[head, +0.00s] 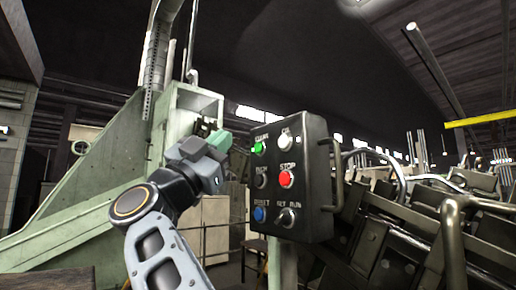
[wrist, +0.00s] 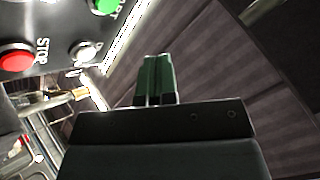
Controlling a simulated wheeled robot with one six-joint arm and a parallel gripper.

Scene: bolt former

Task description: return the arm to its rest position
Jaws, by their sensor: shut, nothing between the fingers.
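My arm reaches up from the bottom of the head view. My gripper (head: 222,140) is just left of a black control box, level with its upper buttons. I cannot tell from this view how far it is from the box. In the wrist view my gripper (wrist: 156,70) has its green fingers together with nothing between them. The control box (head: 318,222) carries a green button (head: 259,147), a red STOP button (head: 286,179), a blue button (head: 260,214) and several dark or pale knobs. The wrist view shows the red button (wrist: 15,57) and part of the green button (wrist: 105,5).
A pale green machine frame (head: 105,165) stands behind and left of my arm. The box sits on a post (head: 283,262) and has a side handle (head: 334,170). Dark machinery with bent bars (head: 455,235) crowds the right side.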

